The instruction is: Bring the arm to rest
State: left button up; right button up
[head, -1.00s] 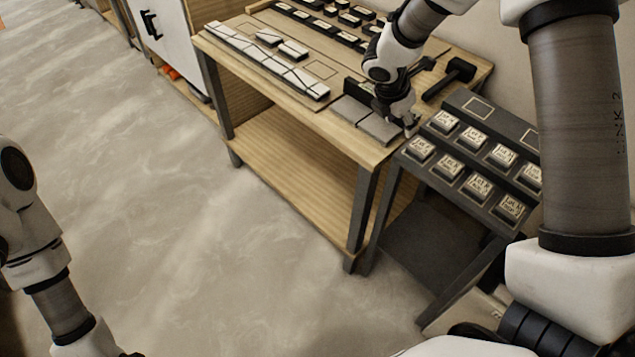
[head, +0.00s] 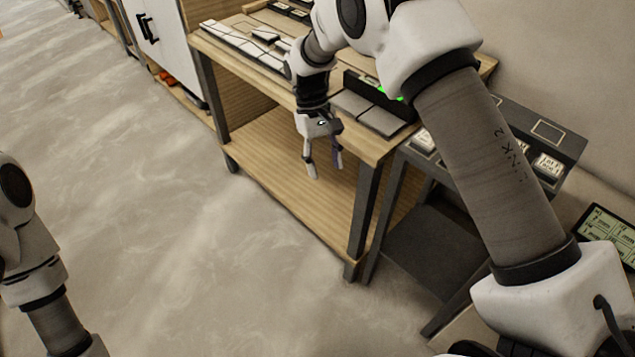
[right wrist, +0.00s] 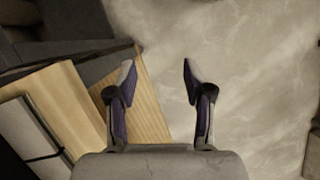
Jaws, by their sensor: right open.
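My right gripper (head: 326,172) hangs in front of the workbench's front edge in the head view, fingers pointing down. It is open and holds nothing. In the right wrist view its two fingers (right wrist: 157,75) stand apart, with wood and bare floor behind them. My right arm reaches across the right side of the head view and hides part of the bench top. My left arm shows at the left edge of the head view; its gripper is out of frame.
A small screen (head: 606,232) is at the right. Floor at left is clear.

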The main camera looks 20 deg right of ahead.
pick_arm(q)
notch_tip(320, 180, down, 2)
jog(key=shift+f+b, duration=0.2)
jog(key=shift+b, duration=0.45)
pick_arm(e)
jog(key=shift+a+f+m, duration=0.2)
jog(key=shift+a+f, duration=0.2)
jog(key=shift+f, duration=0.25)
jog(key=shift+a+f+m, duration=0.2)
jog(key=shift+a+f, duration=0.15)
jog(key=shift+f, duration=0.25)
jog(key=s+d+f+p, duration=0.2)
jog(key=s+f, duration=0.3)
jog(key=s, duration=0.7)
jog(key=s+d+f+m+p, duration=0.1)
jog(key=s+f+p, duration=0.3)
jog(key=s, duration=0.7)
jog(key=s+d+f+p, duration=0.15)
jog(key=s+f, duration=0.45)
jog(key=s, duration=0.6)
pick_arm(q)
notch_tip(320, 180, up, 7)
jog(key=shift+f+b, duration=0.2)
jog(key=shift+b, duration=0.25)
pick_arm(e)
jog(key=w+t, duration=0.4)
jog(key=w, duration=0.1)
jog(key=shift+w+d+r+y, duration=0.15)
jog(key=shift+w+y, duration=0.15)
